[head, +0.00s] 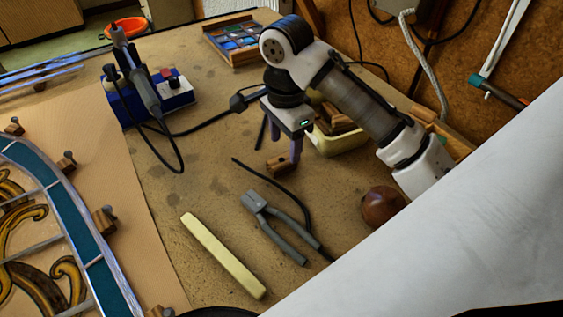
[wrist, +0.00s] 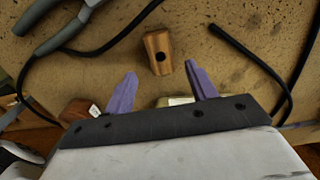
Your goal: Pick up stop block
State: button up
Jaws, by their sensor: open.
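The stop block, a small wooden block (head: 281,164) with a dark round hole in its top, lies on the brown bench. It also shows in the wrist view (wrist: 157,44), at the upper middle, just beyond the gap between the finger tips. My gripper (head: 281,142) is open and empty, pointing down above the bench close to the block. Its two purple fingers in the wrist view (wrist: 160,69) stand wide apart, one to each side of the block's line. No contact with the block shows.
A black cable (head: 300,203) runs close to the block. Grey pliers (head: 262,208) and a pale yellow bar (head: 222,257) lie in front. A yellow bin (head: 335,144) with wood pieces stands behind right, near a brown ball-like object (head: 381,207). Similar blocks (head: 104,219) border the leaded panel (head: 70,225).

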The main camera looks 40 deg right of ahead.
aim_at(283, 157)
jog(key=shift+w+a+f+p, duration=0.1)
jog(key=shift+f+p, duration=0.2)
jog(key=shift+f, duration=1)
jog(key=shift+w+f+p, duration=0.1)
jog(key=shift+f+p, duration=0.15)
jog(key=shift+f, duration=1.05)
jog(key=c, duration=1.1)
jog(key=shift+o, duration=0.2)
jog(key=shift+r, duration=0.1)
